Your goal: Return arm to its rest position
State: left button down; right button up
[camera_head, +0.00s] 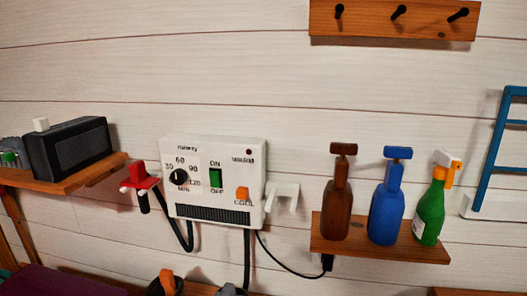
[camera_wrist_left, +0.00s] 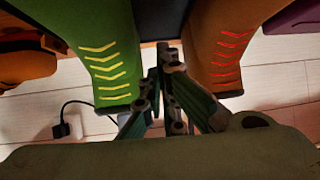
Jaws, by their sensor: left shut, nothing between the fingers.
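My left gripper (camera_wrist_left: 161,75) shows in the left wrist view. Its fingers meet near the middle of the picture, and they are shut with nothing between them. A green object with yellow chevrons (camera_wrist_left: 102,55) is beside the fingers on the left. A brown object with red chevrons (camera_wrist_left: 228,50) is on the right. I cannot tell what these two objects are, or whether the fingers touch them. In the head view I cannot clearly make out either gripper. The right gripper is not in view.
A white control box (camera_head: 240,155) hangs on the plank wall with cables below. A wooden shelf (camera_head: 400,252) holds a brown bottle (camera_head: 336,205), a blue bottle (camera_head: 386,213) and a green spray bottle (camera_head: 429,215). A black box (camera_head: 68,148) stands on the left shelf (camera_head: 60,184).

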pick_arm(q)
jog(key=s+f+g, duration=0.1)
jog(key=s, duration=0.2)
jog(key=s+f+g, duration=0.1)
jog(key=s+g, duration=0.1)
jog(key=s, duration=0.2)
jog(key=s+a+f+g, duration=0.1)
jog(key=s+f, duration=0.1)
jog(key=s, duration=0.1)
jog(key=shift+s+f+g, duration=0.1)
jog(key=shift+s+g, duration=0.2)
jog(key=shift+s, duration=0.1)
jog(key=s+f+g, duration=0.1)
jog(key=s+g, duration=0.3)
jog(key=s, duration=0.6)
notch_tip(320, 180, down, 26)
jog(key=m, duration=0.1)
jog(key=s+a+f+g, duration=0.1)
jog(key=s+f, duration=0.7)
jog(key=s, duration=0.1)
jog(key=s+a+f+g, duration=0.1)
jog(key=s+a+f, duration=0.1)
jog(key=s+f, duration=0.6)
jog(key=shift+s+a+f+y, duration=0.3)
jog(key=shift+s+y, duration=0.1)
jog(key=shift+s, duration=0.05)
